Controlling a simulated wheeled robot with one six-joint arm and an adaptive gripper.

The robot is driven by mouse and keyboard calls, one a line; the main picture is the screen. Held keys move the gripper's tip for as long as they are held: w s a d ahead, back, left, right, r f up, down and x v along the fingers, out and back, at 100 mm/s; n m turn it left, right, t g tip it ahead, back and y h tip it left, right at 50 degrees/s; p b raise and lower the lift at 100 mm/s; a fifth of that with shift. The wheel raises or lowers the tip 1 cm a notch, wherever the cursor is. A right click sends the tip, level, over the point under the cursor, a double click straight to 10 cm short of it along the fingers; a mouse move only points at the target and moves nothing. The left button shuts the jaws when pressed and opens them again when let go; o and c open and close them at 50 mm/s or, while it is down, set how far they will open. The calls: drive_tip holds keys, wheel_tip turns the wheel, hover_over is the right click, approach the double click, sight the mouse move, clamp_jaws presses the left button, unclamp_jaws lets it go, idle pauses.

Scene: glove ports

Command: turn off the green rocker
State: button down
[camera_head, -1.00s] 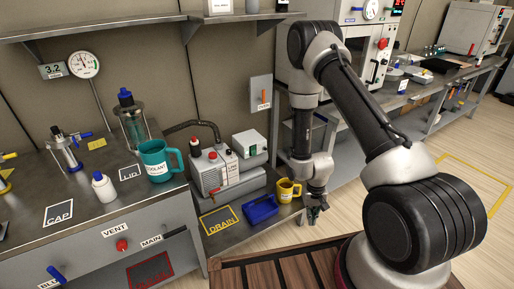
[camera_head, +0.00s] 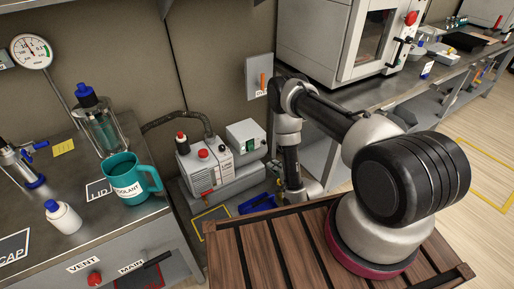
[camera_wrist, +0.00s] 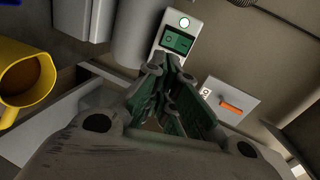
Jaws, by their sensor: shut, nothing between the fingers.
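The green rocker (camera_wrist: 178,42) sits on the face of a pale box (camera_wrist: 187,18), below a lit round green lamp (camera_wrist: 184,22) in the wrist view. In the head view the pale box (camera_head: 243,133) stands beside the pump, with the green rocker (camera_head: 250,146) small on its front. My gripper (camera_wrist: 166,66) is shut and empty. In the wrist view its fingertips reach just below the rocker and overlap its lower edge; I cannot tell whether they touch it. In the head view my gripper is small and partly hidden beside the box.
A grey wall box with an orange handle (camera_wrist: 231,106) is right of the fingers. A yellow mug (camera_wrist: 22,80) is at the left. The pump (camera_head: 205,165) stands left of the pale box. A blue container (camera_head: 257,203) lies in front. The bench holds a teal mug (camera_head: 130,178).

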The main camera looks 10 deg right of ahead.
sight(251, 146)
drive_tip(key=shift+w+r+m, duration=0.15)
drive_tip(key=shift+r+m, duration=0.35)
drive_tip(key=x, duration=1.4)
drive_tip(key=shift+r, duration=0.25)
drive_tip(key=shift+w+a, duration=0.1)
drive_tip(key=shift+w+f, duration=0.2)
drive_tip(key=shift+w, duration=0.05)
drive_tip(key=shift+s, duration=0.1)
